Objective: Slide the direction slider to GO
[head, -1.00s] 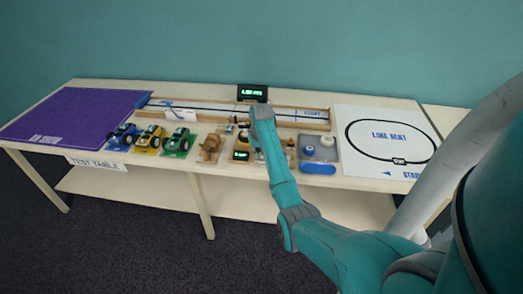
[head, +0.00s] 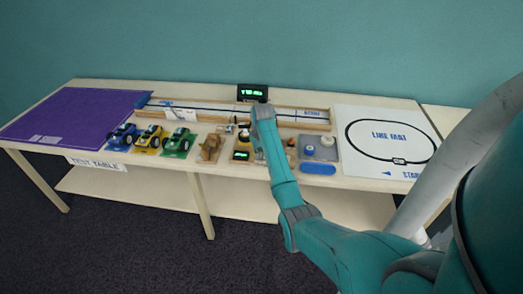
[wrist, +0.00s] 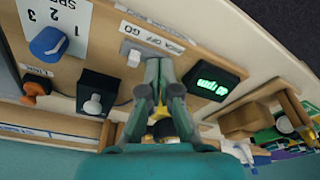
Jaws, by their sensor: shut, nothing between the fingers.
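The direction slider (wrist: 134,59) is a pale knob on a grey plate in the wrist view, beside a white label strip (wrist: 152,38) with BACK, OFF and GO lettering. The knob stands toward the plate's left end in that picture, the end where GO appears to be lettered. My gripper (wrist: 159,64) is shut and empty, its fingertips just right of the knob, very close to it. I cannot tell whether they touch. The fingers hide the plate's right part. In the head view my arm covers the slider.
A lit green display (wrist: 215,84) stands right of the fingers. A black box with a pale knob (wrist: 93,104), a blue speed knob (wrist: 49,43) and an orange knob (wrist: 36,88) lie left. Toy cars (head: 151,139) and a track (head: 200,109) share the table.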

